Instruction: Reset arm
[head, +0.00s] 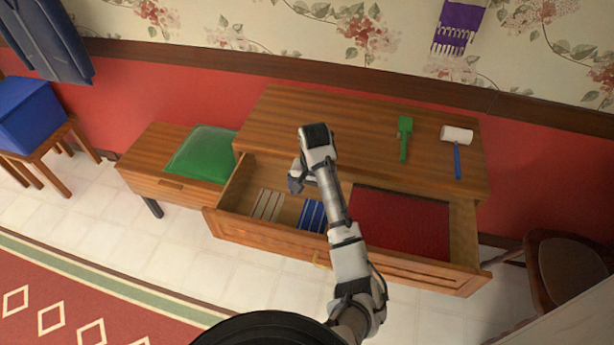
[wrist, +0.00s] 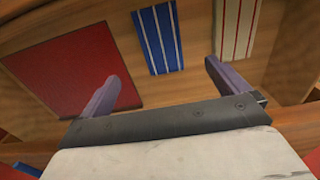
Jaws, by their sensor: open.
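My arm reaches up over the open drawer (head: 265,235) of a wooden dresser (head: 300,112). My gripper (head: 295,184) hangs above the drawer's left part in the head view, partly hidden by my wrist. In the wrist view my gripper (wrist: 160,88) has its two purple fingers wide apart with nothing between them. Below it lie a blue striped item (wrist: 158,38), which also shows in the head view (head: 312,215), a white striped item (wrist: 236,28), also in the head view (head: 267,205), and a dark red item (wrist: 70,62), also in the head view (head: 402,222).
A green tool (head: 404,138) and a white-headed mallet (head: 457,136) with a blue handle lie on the dresser top. A green cushion (head: 203,154) sits on a low bench at left. A blue box (head: 28,115) and a dark chair (head: 572,272) flank the area.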

